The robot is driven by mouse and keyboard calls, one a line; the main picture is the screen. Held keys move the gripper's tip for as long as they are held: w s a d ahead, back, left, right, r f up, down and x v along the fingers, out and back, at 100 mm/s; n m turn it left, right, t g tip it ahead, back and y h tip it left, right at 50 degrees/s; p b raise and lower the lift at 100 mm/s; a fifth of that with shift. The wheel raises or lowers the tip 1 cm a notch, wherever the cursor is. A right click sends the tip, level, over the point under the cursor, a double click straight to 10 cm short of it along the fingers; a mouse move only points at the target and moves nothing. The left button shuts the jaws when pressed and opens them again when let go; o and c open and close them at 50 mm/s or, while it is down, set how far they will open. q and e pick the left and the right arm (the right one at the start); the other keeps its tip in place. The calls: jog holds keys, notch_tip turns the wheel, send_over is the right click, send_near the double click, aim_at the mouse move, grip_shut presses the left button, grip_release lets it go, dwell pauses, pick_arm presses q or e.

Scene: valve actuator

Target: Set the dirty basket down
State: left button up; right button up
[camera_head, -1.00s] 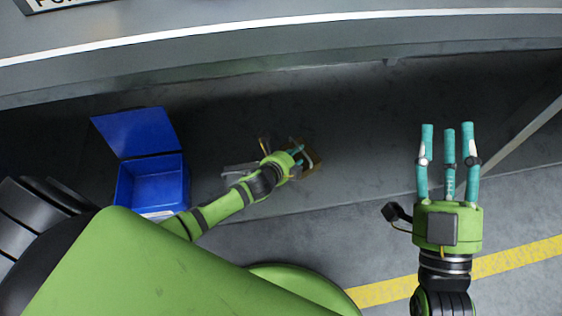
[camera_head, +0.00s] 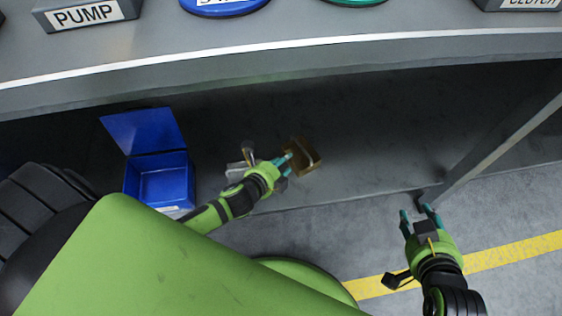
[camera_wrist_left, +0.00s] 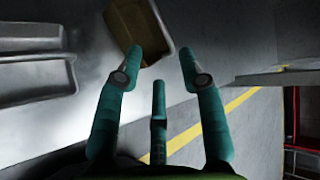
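The brown basket (camera_head: 305,155) rests on the dark surface under the counter, just beyond my left fingertips. It also shows in the left wrist view (camera_wrist_left: 137,25), at the top and partly cut off by the frame edge. My left gripper (camera_head: 285,158) is just left of the basket in the head view. In the left wrist view its fingers (camera_wrist_left: 160,55) are spread with nothing between them. One fingertip overlaps the basket's edge in the picture; whether it touches I cannot tell. My right gripper (camera_head: 419,209) is at the right, fingers apart and empty.
A blue open-lidded bin (camera_head: 160,180) stands left of my left arm. Grey metal objects (camera_head: 238,168) lie close beside my left gripper. The counter edge (camera_head: 300,60) runs above, and a slanted support (camera_head: 500,145) stands at the right. Floor right of the basket is clear.

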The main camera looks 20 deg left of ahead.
pick_arm(q)
jog(key=s+d+r+n, duration=0.1)
jog(key=s+r+n, duration=0.3)
jog(key=r+n, duration=0.3)
jog(key=s+d+r+n+g, duration=0.1)
jog(key=s+d+r+n, duration=0.1)
jog(key=s+r+n, duration=0.3)
notch_tip(320, 180, up, 3)
jog(key=n, duration=0.7)
jog(key=shift+r+n+g, duration=0.2)
jog(key=shift+n+g, duration=0.1)
jog(key=shift+n, duration=0.1)
